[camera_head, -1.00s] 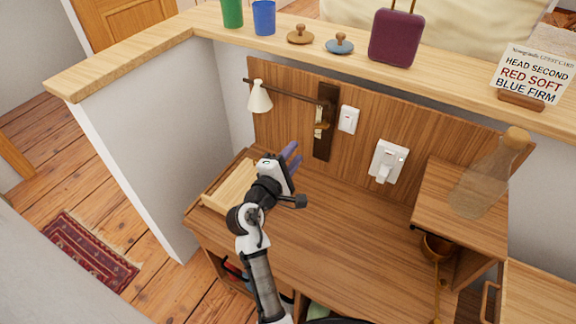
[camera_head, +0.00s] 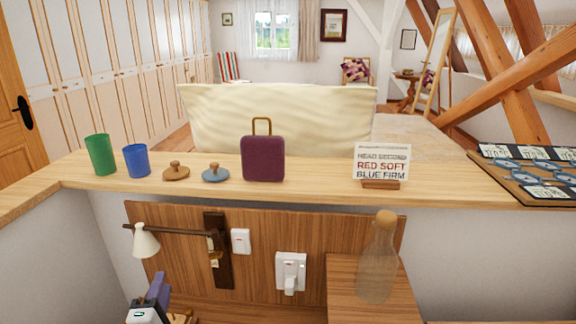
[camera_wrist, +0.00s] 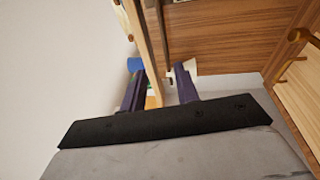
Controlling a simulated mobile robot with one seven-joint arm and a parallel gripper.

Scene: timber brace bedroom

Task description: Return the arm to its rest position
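My gripper (camera_head: 157,288) shows at the bottom left of the head view, low in front of the wooden back panel and below the wall lamp. Only its white wrist end and purple fingers show there; the rest of my arm is out of frame. In the wrist view my gripper (camera_wrist: 160,78) has its two purple fingers apart, with no object held between them. Past the fingers there is a wooden edge, a bit of blue and a pale piece.
A ledge (camera_head: 320,190) carries a green cup (camera_head: 100,155), a blue cup (camera_head: 136,161), two lids, a purple suitcase (camera_head: 263,159) and a card (camera_head: 382,163). Below are a lamp (camera_head: 146,241), a socket (camera_head: 290,271) and a glass bottle (camera_head: 377,262) on a raised shelf.

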